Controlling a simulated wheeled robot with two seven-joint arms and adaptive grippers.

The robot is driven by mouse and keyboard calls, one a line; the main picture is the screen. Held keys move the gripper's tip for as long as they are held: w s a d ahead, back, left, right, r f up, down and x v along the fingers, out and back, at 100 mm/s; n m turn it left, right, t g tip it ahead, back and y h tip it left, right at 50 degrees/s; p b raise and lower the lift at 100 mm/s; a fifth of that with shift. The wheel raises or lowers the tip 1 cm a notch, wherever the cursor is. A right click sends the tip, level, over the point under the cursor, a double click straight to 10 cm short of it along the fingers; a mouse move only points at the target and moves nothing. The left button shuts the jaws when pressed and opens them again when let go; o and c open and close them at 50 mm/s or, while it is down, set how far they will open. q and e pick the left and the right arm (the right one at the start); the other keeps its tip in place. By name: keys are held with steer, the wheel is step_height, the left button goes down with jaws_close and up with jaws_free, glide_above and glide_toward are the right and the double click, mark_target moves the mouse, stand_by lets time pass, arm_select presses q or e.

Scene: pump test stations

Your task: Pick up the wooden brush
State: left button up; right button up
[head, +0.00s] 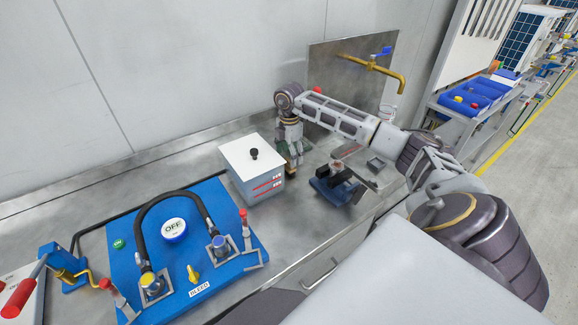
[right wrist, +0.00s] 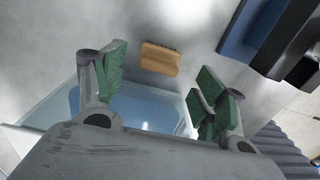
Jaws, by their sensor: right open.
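The wooden brush (right wrist: 160,58) shows in the right wrist view as a small tan block with a dark edge of bristles, lying on the grey metal surface. My right gripper (right wrist: 160,76) is open, with its green-padded fingers spread to either side and the brush beyond them, in the gap between. The brush appears untouched. In the head view my right gripper (head: 292,158) points down at the bench, just right of the white box; I cannot clearly make out the brush there. My left gripper is not in view.
The white box (head: 248,165) with a black knob stands close beside the right gripper. A blue vise-like fixture (head: 330,190) is to its right. A blue pump panel (head: 125,250) with a black hose fills the left. A brass tap (head: 375,67) projects from the back plate.

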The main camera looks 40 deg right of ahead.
mark_target(289, 160)
steer(key=shift+f, duration=0.35)
step_height(289, 160, down, 3)
steer(key=shift+w+r, duration=0.1)
steer(key=shift+f+p, duration=0.3)
steer(key=shift+f, duration=0.35)
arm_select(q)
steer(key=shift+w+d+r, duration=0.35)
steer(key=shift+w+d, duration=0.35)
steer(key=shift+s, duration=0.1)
arm_select(e)
steer(key=c, duration=1.1)
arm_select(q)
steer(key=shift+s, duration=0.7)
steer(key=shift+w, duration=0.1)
